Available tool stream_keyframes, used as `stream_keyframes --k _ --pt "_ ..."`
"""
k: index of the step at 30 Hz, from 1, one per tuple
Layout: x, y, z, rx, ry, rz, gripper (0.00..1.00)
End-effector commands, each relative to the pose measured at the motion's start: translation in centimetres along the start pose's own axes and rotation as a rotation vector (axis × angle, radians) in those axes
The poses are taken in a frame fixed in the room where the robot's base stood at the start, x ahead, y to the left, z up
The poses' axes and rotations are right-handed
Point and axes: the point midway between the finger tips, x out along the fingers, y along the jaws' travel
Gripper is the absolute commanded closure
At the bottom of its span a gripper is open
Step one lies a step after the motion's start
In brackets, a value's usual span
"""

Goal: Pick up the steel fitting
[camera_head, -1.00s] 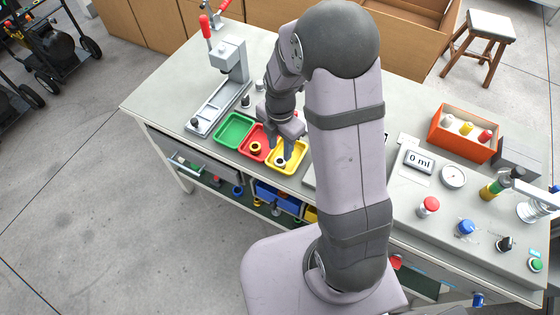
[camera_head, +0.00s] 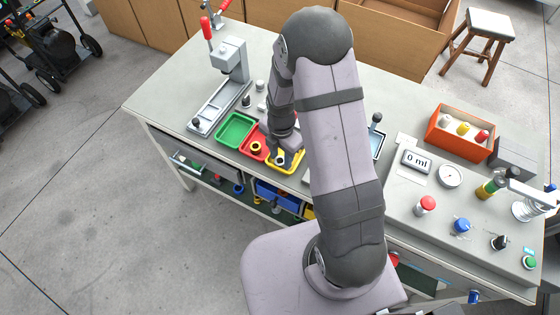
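A small pale, ring-shaped piece with a dark centre, which looks like the steel fitting (camera_head: 279,161), lies in the yellow tray (camera_head: 299,168) near the front edge of the bench. My gripper (camera_head: 281,156) points down into that tray, with its fingers right at the piece. The fingers are small and partly merge with the tray and the piece, so I cannot tell whether they are open or touching it. My arm hides the right part of the tray.
Left of the yellow tray are a red tray (camera_head: 247,153) with a brass-coloured ring (camera_head: 256,148) and an empty green tray (camera_head: 235,130). A press (camera_head: 233,62) stands behind. An orange bin (camera_head: 462,133) and a control panel with a "0 ml" display (camera_head: 416,161) are at right.

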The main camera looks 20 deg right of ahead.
Motion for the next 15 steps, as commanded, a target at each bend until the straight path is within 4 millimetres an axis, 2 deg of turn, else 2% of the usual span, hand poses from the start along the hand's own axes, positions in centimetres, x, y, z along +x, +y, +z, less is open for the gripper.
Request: stream_keyframes --k 3,7,15 --pt "-0.01 0.02 0.01 0.000 0.000 0.000 0.66" --pt "-0.02 0.01 0.00 0.000 0.000 0.000 0.97" --pt "-0.06 0.03 0.01 0.000 0.000 0.000 0.98"
